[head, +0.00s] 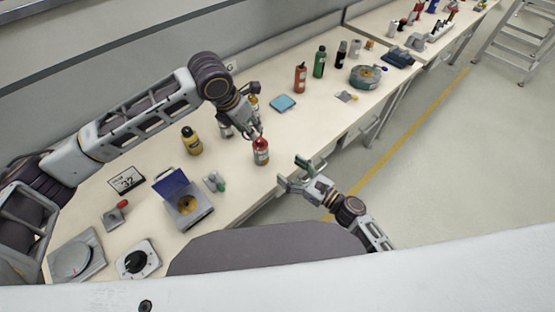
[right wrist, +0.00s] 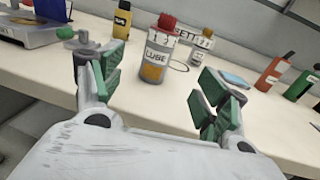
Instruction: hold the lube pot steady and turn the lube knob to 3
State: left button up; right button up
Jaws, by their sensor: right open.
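The lube pot (head: 261,154) stands upright near the front edge of the bench in the head view. It has a grey body, an orange mark and a red lube knob (head: 261,142) on top. The right wrist view shows the pot (right wrist: 155,65), labelled LUBE, and its knob (right wrist: 167,22); the knob's setting is too small to read. My right gripper (head: 299,172) is open and empty, right of the pot and apart from it. The wrist view shows the pot beyond and between its green-padded fingers (right wrist: 155,95). My left gripper (head: 256,128) is just above and behind the knob; its finger opening is unclear.
A yellow bottle (head: 192,142) stands left of the pot. A box with a blue lid (head: 186,202) and a small grey tool (head: 215,182) lie nearer. A blue pad (head: 283,103) and a red bottle (head: 300,77) are farther right. The bench around the pot is mostly clear.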

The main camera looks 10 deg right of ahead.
aim_at(267, 154)
jog(key=shift+x, duration=6.85)
